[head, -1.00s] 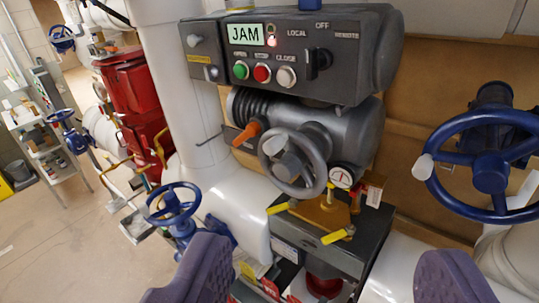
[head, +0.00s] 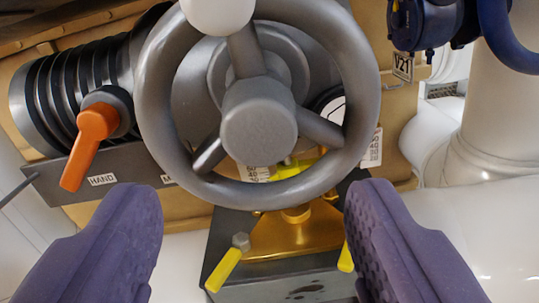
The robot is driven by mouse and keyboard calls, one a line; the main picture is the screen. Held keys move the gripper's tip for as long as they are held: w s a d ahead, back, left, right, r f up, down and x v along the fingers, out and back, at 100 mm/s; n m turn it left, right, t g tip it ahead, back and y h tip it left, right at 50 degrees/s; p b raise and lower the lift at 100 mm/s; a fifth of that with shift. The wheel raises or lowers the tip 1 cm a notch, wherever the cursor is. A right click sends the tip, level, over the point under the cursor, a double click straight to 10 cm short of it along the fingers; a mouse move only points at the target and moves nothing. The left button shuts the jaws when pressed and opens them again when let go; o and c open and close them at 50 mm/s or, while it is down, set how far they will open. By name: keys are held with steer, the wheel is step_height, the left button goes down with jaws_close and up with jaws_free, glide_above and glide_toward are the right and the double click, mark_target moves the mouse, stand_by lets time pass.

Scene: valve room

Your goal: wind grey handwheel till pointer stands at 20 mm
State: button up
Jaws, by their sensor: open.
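The grey handwheel (head: 258,120) fills the upper middle of the head view, with several spokes and a white knob (head: 218,12) on its rim at the top. My gripper (head: 255,193) is open and empty. Its two purple fingers stand wide apart near the wheel's lower rim, one at lower left and one at lower right. Behind the lower rim, a small scale (head: 257,173) shows in part, with a yellow piece (head: 292,168) beside it that may be the pointer. The rim and a spoke cover part of them, and I cannot read the position.
An orange lever (head: 92,138) stands left of the wheel above a HAND label. A dial gauge (head: 336,108) is partly hidden behind the wheel. Yellow-handled bolts (head: 222,270) stick out below. A blue handwheel (head: 505,35) and white pipes are at right.

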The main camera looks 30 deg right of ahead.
mark_target(258, 136)
steer(key=x, duration=0.7)
steer(key=shift+d+b, duration=0.15)
steer(key=shift+b, duration=0.2)
steer(key=shift+c, duration=0.2)
jaws_close()
